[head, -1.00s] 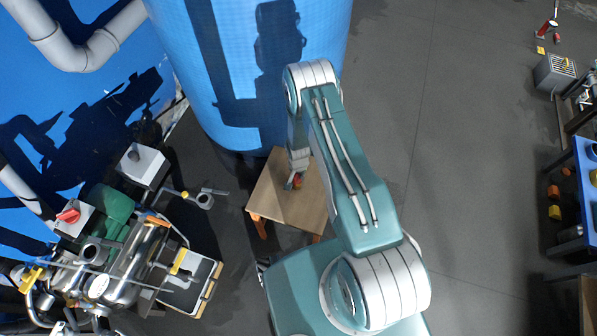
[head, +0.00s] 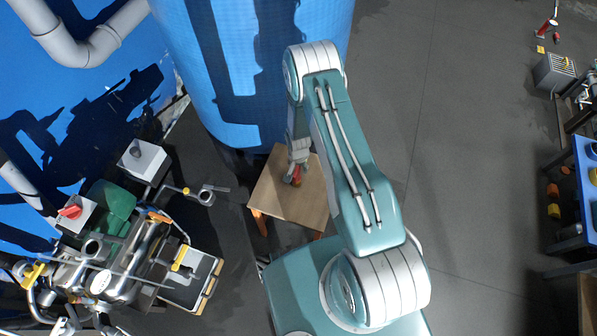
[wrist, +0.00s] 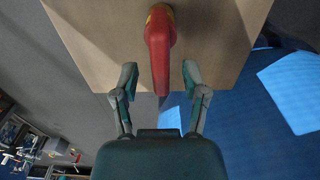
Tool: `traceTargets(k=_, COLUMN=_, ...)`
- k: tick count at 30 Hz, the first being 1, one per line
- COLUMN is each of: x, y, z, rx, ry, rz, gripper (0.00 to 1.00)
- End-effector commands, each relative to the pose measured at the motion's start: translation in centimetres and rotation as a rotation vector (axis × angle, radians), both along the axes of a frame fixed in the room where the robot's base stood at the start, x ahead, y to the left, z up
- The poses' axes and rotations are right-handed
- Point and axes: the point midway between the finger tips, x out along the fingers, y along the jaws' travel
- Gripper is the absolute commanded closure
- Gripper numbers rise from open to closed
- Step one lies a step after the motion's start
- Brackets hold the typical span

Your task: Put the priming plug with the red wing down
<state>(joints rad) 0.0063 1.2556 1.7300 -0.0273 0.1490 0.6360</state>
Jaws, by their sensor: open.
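The priming plug's red wing (wrist: 158,52) shows in the wrist view, with its brass-coloured end (wrist: 160,14) against the wooden stool top (wrist: 95,35). It appears to stand on that top. The red wing (head: 298,173) is partly hidden by my gripper (head: 293,179) in the head view. In the wrist view my gripper (wrist: 159,78) is open, with one finger on each side of the wing's end and a visible gap on both sides. The stool top (head: 285,203) lies under the gripper in the head view.
A large blue tank (head: 260,75) stands right behind the stool. Piping and valves on a skid (head: 125,265) are at the left. A blue-topped bench (head: 588,185) is at the far right. The grey floor (head: 450,170) between is clear.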

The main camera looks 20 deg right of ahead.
Motion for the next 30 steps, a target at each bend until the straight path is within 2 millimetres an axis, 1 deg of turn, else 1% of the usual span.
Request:
traceTargets(k=1, x=0.1, y=0.0, z=1.1, rx=0.000, ry=-0.004, rz=0.000, gripper=0.43)
traceTargets(k=9, x=0.1, y=0.0, z=5.8, rx=0.000, ry=-0.003, rz=0.000, gripper=0.43)
traceTargets(k=12, x=0.0, y=0.0, z=7.0, rx=0.000, ry=-0.001, rz=0.000, gripper=0.43)
traceTargets(k=17, x=0.1, y=0.1, z=8.1, rx=0.000, ry=-0.002, rz=0.002, gripper=0.43)
traceTargets(k=19, x=0.4, y=0.1, z=9.3, rx=0.000, ry=-0.011, rz=0.010, gripper=0.43)
traceTargets(k=20, x=0.7, y=0.1, z=10.2, rx=-0.001, ry=-0.018, rz=0.016, gripper=0.43)
traceTargets(k=23, x=1.6, y=0.1, z=14.3, rx=-0.003, ry=-0.048, rz=0.048, gripper=0.43)
traceTargets(k=24, x=1.9, y=0.1, z=16.2, rx=-0.003, ry=-0.061, rz=0.063, gripper=0.43)
traceTargets(k=26, x=2.2, y=0.1, z=19.0, rx=-0.005, ry=-0.081, rz=0.087, gripper=0.43)
traceTargets(k=27, x=2.2, y=0.1, z=20.9, rx=-0.007, ry=-0.092, rz=0.104, gripper=0.43)
traceTargets(k=29, x=2.2, y=0.1, z=23.5, rx=-0.009, ry=-0.110, rz=0.127, gripper=0.43)
traceTargets(k=30, x=2.1, y=0.1, z=25.3, rx=-0.011, ry=-0.123, rz=0.144, gripper=0.43)
